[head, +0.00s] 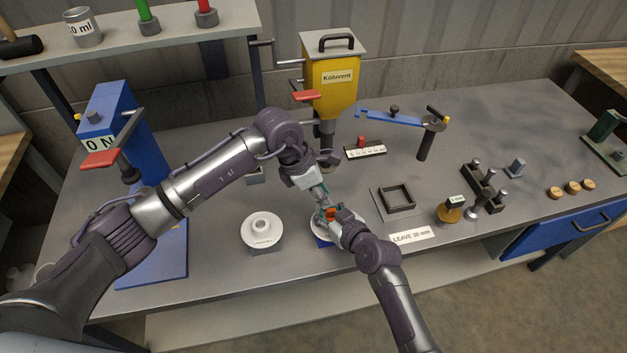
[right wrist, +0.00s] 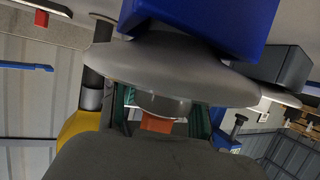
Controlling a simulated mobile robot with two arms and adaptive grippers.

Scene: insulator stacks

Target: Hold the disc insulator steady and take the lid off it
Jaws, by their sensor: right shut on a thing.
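The disc insulator (head: 315,229) is a pale round disc on a blue block, mostly hidden by my grippers in the head view. In the right wrist view the disc (right wrist: 185,70) looks grey and upside down, with a short neck. An orange piece, seemingly the lid (right wrist: 155,122), sits at the neck's end and also shows in the head view (head: 330,213). My right gripper (head: 330,216) is shut on it; its green-padded fingers stand either side. My left gripper (head: 322,200) reaches down just behind, close to the disc; its finger gap and any contact are unclear.
A second white disc (head: 262,230) stands on a grey block to the left. A yellow Koluvent hopper (head: 332,85) and a blue press (head: 110,125) stand behind. A square dark frame (head: 397,199) and small weights (head: 480,190) are at right.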

